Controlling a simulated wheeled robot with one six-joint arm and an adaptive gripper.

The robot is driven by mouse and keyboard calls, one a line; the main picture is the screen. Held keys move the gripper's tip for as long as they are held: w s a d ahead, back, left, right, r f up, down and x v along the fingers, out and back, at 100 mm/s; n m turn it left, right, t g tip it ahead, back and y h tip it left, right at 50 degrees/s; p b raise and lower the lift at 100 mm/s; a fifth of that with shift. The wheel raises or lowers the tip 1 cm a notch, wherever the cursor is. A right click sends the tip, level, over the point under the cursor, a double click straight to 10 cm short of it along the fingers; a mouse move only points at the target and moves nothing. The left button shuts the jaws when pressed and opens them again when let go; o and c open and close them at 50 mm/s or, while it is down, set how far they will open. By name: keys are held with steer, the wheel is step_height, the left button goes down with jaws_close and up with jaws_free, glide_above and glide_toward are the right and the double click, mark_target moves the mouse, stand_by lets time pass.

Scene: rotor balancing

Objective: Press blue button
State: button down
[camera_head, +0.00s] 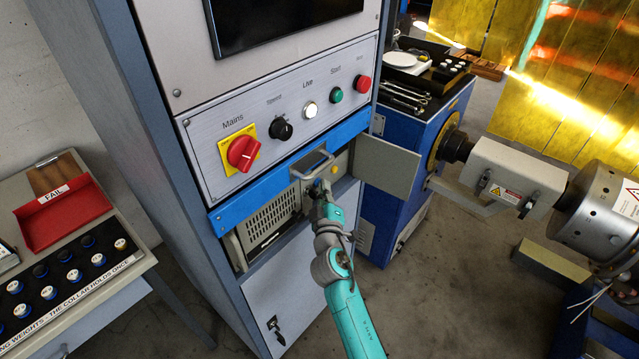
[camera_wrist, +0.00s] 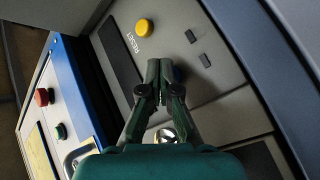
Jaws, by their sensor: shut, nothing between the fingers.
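A small dark blue patch (camera_wrist: 178,74), apparently the blue button, shows in the wrist view just right of my fingertips and is partly hidden by them. My gripper (camera_wrist: 161,66) is shut and empty, its tips in front of the grey panel (camera_wrist: 210,85). I cannot tell whether the tips touch the button or the panel. In the head view my gripper (camera_head: 318,187) is at the open compartment of the cabinet, and the blue button is hidden there.
An open door (camera_head: 386,168) stands right of the compartment. Above are a red mains switch (camera_head: 243,153), a black knob (camera_head: 281,130), and white, green and red buttons. A metal handle (camera_head: 312,164) protrudes near my gripper. A weights table with a red FAIL tray (camera_head: 62,222) stands left.

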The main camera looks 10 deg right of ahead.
steer(key=shift+s, duration=0.1)
steer(key=shift+s+d, duration=0.45)
steer(key=shift+s, duration=0.1)
steer(key=shift+s, duration=0.1)
steer(key=shift+s+d, duration=0.75)
steer(key=shift+s, duration=0.25)
steer(key=shift+s+d, duration=0.75)
steer(key=shift+s, duration=0.2)
steer(key=s+f+m+g+y, duration=0.1)
steer(key=s+f, duration=0.3)
steer(key=s, duration=0.5)
steer(key=s+a+f+m+y, duration=0.1)
steer(key=s+f, duration=0.2)
steer(key=s, duration=0.7)
steer(key=s+f+m+g+y, duration=0.1)
steer(key=s+f, duration=0.3)
steer(key=s, duration=0.5)
steer(key=s+r+m+g, duration=0.1)
steer(key=s+r, duration=0.3)
steer(key=s, duration=0.7)
steer(key=s+r+m, duration=0.3)
steer(key=s+r, duration=0.1)
steer(key=s, duration=0.8)
steer(key=shift+s+r+m+g, duration=0.3)
steer(key=shift+r+m+g, duration=0.05)
steer(key=shift+m+g, duration=0.05)
